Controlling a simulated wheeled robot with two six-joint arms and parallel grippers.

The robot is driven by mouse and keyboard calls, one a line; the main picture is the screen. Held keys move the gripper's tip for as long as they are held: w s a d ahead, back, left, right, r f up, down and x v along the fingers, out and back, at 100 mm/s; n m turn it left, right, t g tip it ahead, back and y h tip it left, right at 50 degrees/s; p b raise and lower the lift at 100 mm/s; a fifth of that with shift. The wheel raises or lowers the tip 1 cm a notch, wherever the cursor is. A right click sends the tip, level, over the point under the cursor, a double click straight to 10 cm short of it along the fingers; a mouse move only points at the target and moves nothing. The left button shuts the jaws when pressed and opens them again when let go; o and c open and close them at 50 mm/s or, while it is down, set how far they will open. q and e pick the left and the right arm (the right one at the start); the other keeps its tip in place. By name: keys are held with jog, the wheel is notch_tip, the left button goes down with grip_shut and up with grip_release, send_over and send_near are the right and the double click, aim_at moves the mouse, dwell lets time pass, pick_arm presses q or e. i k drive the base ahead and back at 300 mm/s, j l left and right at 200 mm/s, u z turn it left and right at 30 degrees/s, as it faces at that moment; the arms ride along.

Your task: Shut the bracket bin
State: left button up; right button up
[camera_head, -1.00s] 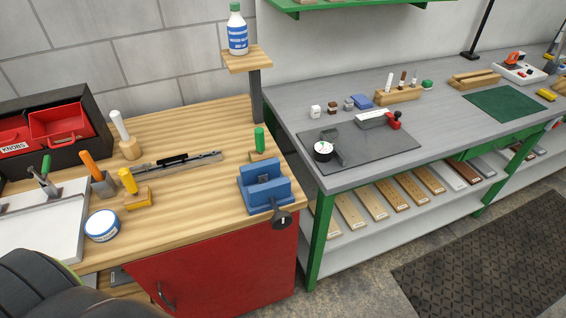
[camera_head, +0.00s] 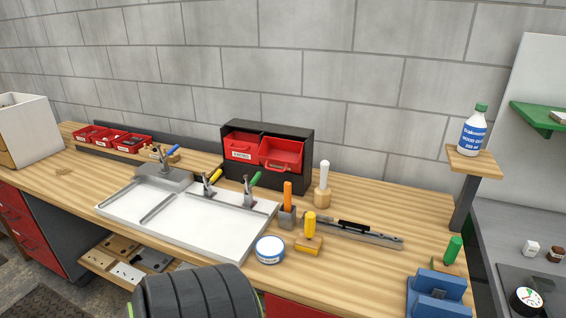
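A black cabinet (camera_head: 302,143) stands at the back of the wooden bench and holds two red bins side by side. The left bin (camera_head: 241,143) has a white label that appears to read KNOBS. The right bin (camera_head: 281,153) sticks out of the cabinet front, tilted with its open top showing and a handle on its front. No label can be read on it, so I cannot confirm it is the bracket bin. Neither of my grippers is in view.
A white tray with clamps (camera_head: 215,221) lies in front of the cabinet. A white-handled tool (camera_head: 323,180), an orange-handled tool (camera_head: 288,197) and a blue-white tin (camera_head: 270,250) stand nearby. Small red bins (camera_head: 131,143) sit at the far left. A dark ribbed part of mine covers the bottom.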

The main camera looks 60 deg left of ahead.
aim_at(277, 154)
jog(key=u, duration=2.1)
